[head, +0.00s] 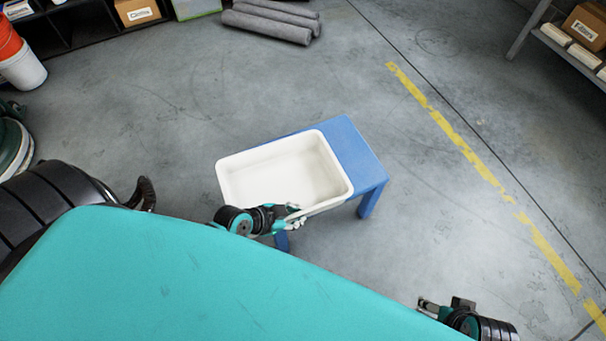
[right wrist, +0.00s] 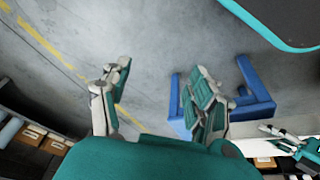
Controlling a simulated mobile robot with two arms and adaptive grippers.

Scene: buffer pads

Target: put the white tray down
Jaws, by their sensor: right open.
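The white tray (head: 232,160) is an empty rectangular tub, upright over the left part of a small blue table (head: 352,150). It hides that part of the tabletop and sticks out past its left side; I cannot tell if its base touches the top. My left gripper (head: 294,214) is at the tray's near rim, with fingers against or around it; whether they grip is unclear. My right gripper (head: 432,306) is away from the tray, low at the right. In the right wrist view it is open and empty (right wrist: 157,85), with the blue table (right wrist: 256,108) beyond.
Grey rolls (head: 268,22) lie on the floor at the back. Orange and white buckets (head: 22,68) stand at the far left. Shelves with boxes (head: 585,24) are at the upper right. A yellow line (head: 450,130) crosses the floor; the floor right of the table is clear.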

